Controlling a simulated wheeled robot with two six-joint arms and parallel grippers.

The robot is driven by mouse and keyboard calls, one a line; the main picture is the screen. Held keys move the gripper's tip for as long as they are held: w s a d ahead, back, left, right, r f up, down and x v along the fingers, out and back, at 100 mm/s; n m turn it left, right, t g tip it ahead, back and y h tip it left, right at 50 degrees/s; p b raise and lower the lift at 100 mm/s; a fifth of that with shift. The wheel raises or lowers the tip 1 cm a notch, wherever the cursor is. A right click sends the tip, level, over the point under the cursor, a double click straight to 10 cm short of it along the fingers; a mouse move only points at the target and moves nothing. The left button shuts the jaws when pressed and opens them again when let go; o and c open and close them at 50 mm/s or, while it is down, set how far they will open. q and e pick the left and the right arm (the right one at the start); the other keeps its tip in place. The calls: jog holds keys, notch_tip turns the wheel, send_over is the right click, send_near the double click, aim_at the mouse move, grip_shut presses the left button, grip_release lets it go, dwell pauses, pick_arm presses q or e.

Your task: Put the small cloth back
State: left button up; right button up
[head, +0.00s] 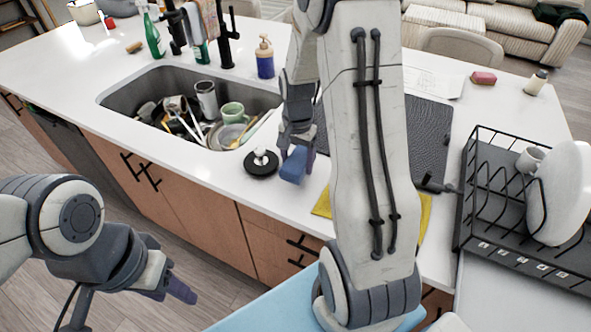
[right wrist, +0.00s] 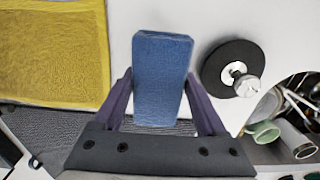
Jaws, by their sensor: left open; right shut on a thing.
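A yellow cloth (head: 322,204) lies flat on the counter, partly hidden by my right arm. It also shows at the upper left of the right wrist view (right wrist: 55,50). A patterned cloth (head: 209,18) hangs by the dark tap behind the sink. My right gripper (head: 297,152) is shut on a blue sponge-like block (head: 293,166), by the sink's right front corner. The block (right wrist: 162,75) sits between both fingers in the right wrist view. My left gripper (head: 172,283) is open and empty, low in front of the cabinets.
A round black stopper (head: 261,163) is just left of the block. The sink (head: 120,93) holds dishes and utensils. A soap bottle (head: 265,57) stands behind it. A pink sponge (head: 484,78) lies farther back.

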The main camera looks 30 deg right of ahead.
jog(key=shift+w+a+f, duration=0.1)
jog(key=shift+a+f, duration=0.1)
jog(key=shift+a, duration=0.05)
jog(key=shift+f+p, duration=0.4)
jog(key=shift+f, duration=1.6)
